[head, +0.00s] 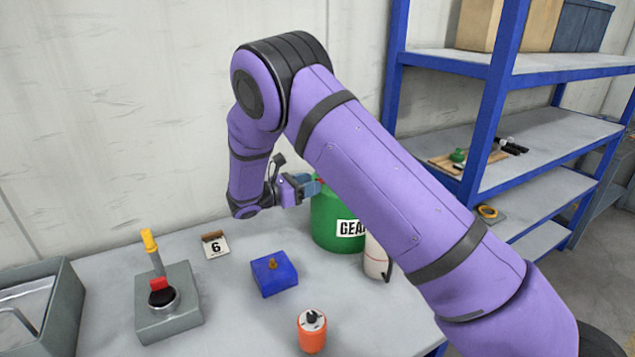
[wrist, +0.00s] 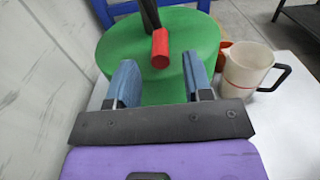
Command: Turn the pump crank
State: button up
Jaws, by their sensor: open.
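A green drum (head: 330,222) with a label reading "GEA…" stands on the table behind my arm. In the wrist view its round green top (wrist: 190,45) carries a dark upright post with a red grip (wrist: 160,50), which looks like the pump crank. My gripper (wrist: 162,80) is open, with its blue fingers on either side and the red grip just beyond and between them. I cannot tell whether the fingers touch anything. In the head view my gripper (head: 312,184) is at the drum's top, and my arm hides most of the crank.
A white jug (wrist: 245,68) with a dark handle stands right of the drum. A grey box with a yellow-tipped lever (head: 168,300), a blue block (head: 273,276), an orange canister (head: 312,335) and a "6" card (head: 215,247) share the table. Blue shelving (head: 490,130) stands at right.

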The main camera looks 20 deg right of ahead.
jog(key=shift+w+d, duration=0.15)
jog(key=shift+d, duration=0.6)
jog(key=shift+w+d, duration=0.15)
jog(key=shift+d, duration=0.55)
grip_shut()
jog(key=shift+s, duration=0.1)
